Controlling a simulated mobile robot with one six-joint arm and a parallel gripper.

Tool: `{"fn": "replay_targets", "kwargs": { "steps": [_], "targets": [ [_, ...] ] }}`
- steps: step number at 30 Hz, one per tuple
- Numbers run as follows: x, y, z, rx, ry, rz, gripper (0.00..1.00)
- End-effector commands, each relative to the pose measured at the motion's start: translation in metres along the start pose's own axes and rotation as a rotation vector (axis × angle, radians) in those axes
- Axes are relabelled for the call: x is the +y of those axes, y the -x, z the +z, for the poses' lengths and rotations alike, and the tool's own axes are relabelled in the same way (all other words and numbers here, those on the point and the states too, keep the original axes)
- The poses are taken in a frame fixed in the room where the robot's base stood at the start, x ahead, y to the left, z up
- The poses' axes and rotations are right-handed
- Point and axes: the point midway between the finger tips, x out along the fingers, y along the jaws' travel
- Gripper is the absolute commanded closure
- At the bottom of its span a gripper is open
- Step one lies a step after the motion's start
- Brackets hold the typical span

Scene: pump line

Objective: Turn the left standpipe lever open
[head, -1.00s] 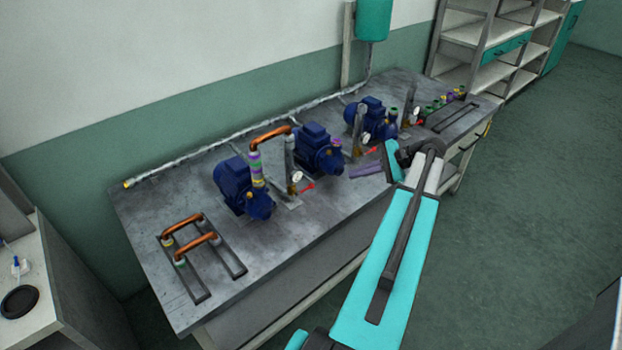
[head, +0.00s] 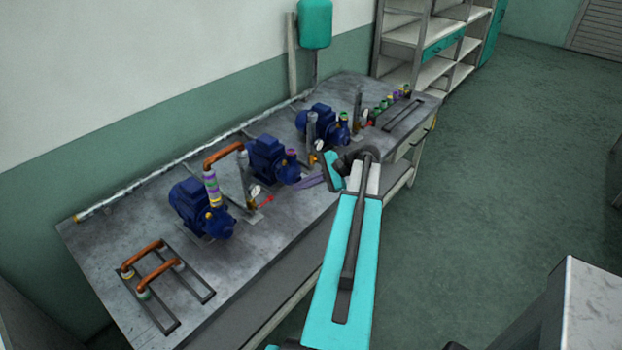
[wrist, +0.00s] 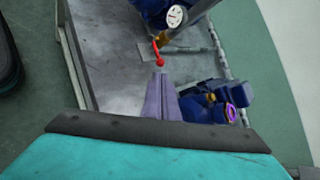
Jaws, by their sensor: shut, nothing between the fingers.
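The left standpipe (head: 244,178) stands upright between the left and middle blue pumps. Its red lever (head: 266,199) is low beside a white round gauge (head: 255,190) and points right, toward my gripper. My gripper (head: 297,186) is shut and empty, its purple-grey fingers just right of the lever over the bench's front part. In the wrist view the closed fingertips (wrist: 160,73) line up with the near end of the red lever (wrist: 156,50). Whether they touch I cannot tell. The gauge (wrist: 176,16) shows above the lever.
The middle blue pump (head: 270,160) is close behind my fingers; its purple-ringed port (wrist: 229,113) shows at right in the wrist view. The left pump (head: 195,208) with a copper elbow (head: 222,155) stands beyond the lever. A rack of copper pipes (head: 150,268) lies at the bench's left end.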

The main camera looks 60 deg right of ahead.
Motion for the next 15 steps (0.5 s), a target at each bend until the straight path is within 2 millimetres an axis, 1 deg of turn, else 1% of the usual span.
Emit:
{"fn": "replay_targets", "kwargs": {
  "steps": [1,9,15],
  "targets": [
    [-0.001,-0.008,0.002,-0.003,-0.001,0.002,1.00],
    [-0.001,-0.046,0.002,-0.003,0.001,0.002,1.00],
    [-0.001,-0.071,0.002,-0.002,0.000,0.002,1.00]
  ]
}}
